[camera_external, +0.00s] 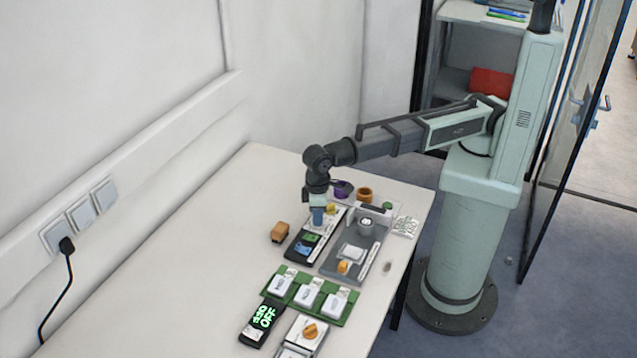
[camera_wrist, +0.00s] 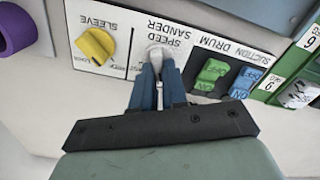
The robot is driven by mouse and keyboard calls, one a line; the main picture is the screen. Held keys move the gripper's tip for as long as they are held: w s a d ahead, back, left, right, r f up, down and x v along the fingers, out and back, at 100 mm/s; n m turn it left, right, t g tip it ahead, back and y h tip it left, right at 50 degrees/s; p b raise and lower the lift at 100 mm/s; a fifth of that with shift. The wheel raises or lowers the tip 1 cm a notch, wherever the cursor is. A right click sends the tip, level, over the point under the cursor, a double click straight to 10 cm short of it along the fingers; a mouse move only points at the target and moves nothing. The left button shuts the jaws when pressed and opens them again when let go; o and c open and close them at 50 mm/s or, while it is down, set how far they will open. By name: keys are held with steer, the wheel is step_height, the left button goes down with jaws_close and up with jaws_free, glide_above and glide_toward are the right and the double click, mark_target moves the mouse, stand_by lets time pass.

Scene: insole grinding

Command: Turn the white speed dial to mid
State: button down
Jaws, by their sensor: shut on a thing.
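The white speed dial (camera_wrist: 157,49) sits on a white panel (camera_wrist: 122,25) under the upside-down label "SPEED SANDER" in the wrist view. My gripper (camera_wrist: 158,72) is over the dial, its blue fingers closed on it from both sides. The fingers hide part of the dial and its scale, so its exact setting cannot be read. In the external view my gripper (camera_external: 318,217) points down at the panel, and the dial is hidden behind it.
A yellow sleeve dial (camera_wrist: 95,46) is beside the speed dial. Green (camera_wrist: 211,74) and blue (camera_wrist: 246,82) switches are on the other side. The table's left side is clear.

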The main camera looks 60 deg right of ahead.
steer(key=m, duration=0.4)
steer(key=shift+d+m, duration=0.15)
steer(key=shift+m, duration=0.25)
stand_by(0.4)
steer(key=c, duration=1.2)
jaws_free()
steer(key=shift+o, duration=0.2)
steer(key=shift+r, duration=0.1)
step_height(320, 180, up, 14)
steer(key=shift+w+f, duration=0.1)
steer(key=shift+f, duration=0.1)
